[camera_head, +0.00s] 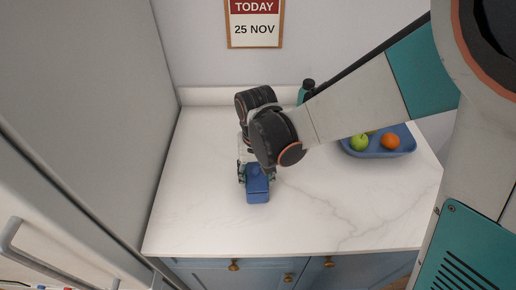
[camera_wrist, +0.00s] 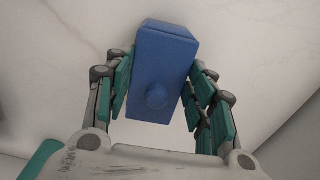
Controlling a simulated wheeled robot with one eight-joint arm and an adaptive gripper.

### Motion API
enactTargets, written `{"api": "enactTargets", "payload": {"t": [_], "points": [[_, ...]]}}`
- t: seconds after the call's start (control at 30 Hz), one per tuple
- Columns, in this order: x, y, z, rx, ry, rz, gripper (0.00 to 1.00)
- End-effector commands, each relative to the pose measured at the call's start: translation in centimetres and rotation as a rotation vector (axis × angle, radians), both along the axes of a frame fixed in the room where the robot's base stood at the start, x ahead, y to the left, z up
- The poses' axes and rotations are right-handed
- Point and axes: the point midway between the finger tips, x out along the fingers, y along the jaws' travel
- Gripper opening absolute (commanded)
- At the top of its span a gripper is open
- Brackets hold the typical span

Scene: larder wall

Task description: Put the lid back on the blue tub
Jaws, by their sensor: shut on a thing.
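The blue tub (camera_head: 257,198) stands on the pale counter at the middle left, below my gripper. Its blue lid (camera_wrist: 165,70), with a round knob (camera_wrist: 157,96), faces the wrist camera. My gripper (camera_wrist: 163,95) has a finger on either side of the blue lid and is shut on it. In the head view my gripper (camera_head: 257,178) points down at the tub. Lid and tub look lined up as one blue block. I cannot tell whether the lid touches the tub's rim or is slightly above it.
A blue bowl (camera_head: 380,153) with a green apple (camera_head: 359,142) and an orange (camera_head: 390,141) stands at the right. A dark-capped bottle (camera_head: 306,90) stands at the back, partly behind my arm. A fridge (camera_head: 110,100) borders the left. The counter (camera_head: 320,215) is clear in front.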

Motion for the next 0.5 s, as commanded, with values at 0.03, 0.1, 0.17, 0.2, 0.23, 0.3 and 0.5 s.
{"api": "enactTargets", "payload": {"t": [0.03,0.1,0.17,0.2,0.23,0.3,0.5], "points": [[-0.09,-0.04,-0.11,0.000,0.001,0.000,0.34],[-0.09,-0.05,-0.13,0.000,0.001,0.000,0.34],[-0.10,-0.05,-0.14,-0.001,0.001,0.000,0.34],[-0.10,-0.06,-0.14,-0.001,0.001,0.000,0.34],[-0.11,-0.07,-0.15,-0.001,0.001,0.000,0.55],[-0.12,-0.07,-0.16,-0.001,0.002,0.000,0.70],[-0.10,-0.04,-0.12,0.000,0.001,0.000,0.73]]}}
